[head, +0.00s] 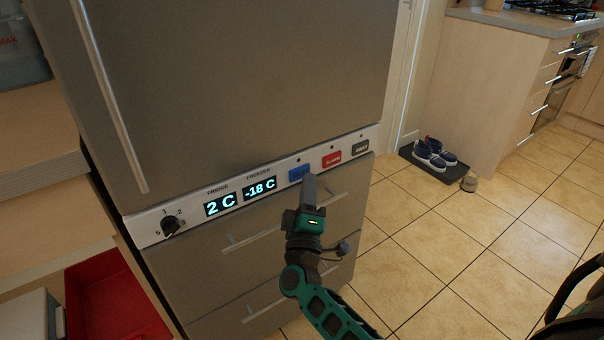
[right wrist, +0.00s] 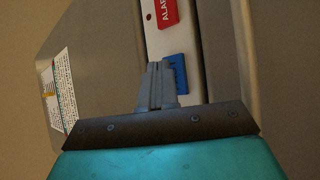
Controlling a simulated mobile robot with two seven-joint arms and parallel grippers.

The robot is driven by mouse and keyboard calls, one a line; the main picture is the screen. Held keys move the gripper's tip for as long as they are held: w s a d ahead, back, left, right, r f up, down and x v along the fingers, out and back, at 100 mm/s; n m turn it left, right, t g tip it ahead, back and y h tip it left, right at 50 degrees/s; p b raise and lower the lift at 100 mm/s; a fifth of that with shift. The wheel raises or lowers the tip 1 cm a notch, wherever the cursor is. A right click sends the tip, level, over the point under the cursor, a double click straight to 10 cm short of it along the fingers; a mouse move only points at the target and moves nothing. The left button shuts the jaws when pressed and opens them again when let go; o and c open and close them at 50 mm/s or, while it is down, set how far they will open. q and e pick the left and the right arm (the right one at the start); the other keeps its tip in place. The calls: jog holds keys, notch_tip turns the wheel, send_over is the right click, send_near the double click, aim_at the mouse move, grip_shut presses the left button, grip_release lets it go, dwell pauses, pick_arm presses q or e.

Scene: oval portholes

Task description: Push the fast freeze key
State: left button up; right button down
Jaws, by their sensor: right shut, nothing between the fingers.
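The control panel (head: 226,204) is a pale strip between the fridge door and the freezer drawers. A blue key (head: 298,173) sits on it, right of the freezer display; its lettering is too small or covered to read. My right gripper (head: 309,178) is shut and empty, its fingertips at the lower right edge of the blue key. In the right wrist view the blue key (right wrist: 179,70) shows just right of the shut fingertips (right wrist: 158,66), partly hidden by them. I cannot tell whether they touch. My left gripper is not in view.
A red alarm key (head: 332,160) and a dark key (head: 360,148) lie further right. The displays (head: 221,205) read 2 C and -18 C, with a dial (head: 170,224) to the left. A drawer handle (head: 245,240) sits below. Shoes (head: 433,155) stand on a mat; tiled floor is open.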

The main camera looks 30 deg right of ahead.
jog(key=shift+w, duration=0.15)
jog(key=shift+w, duration=0.4)
dwell(0.6)
jog(key=shift+s+r+p, duration=0.1)
jog(key=shift+s+p, duration=0.35)
jog(key=shift+p, duration=0.35)
jog(key=shift+s, duration=0.1)
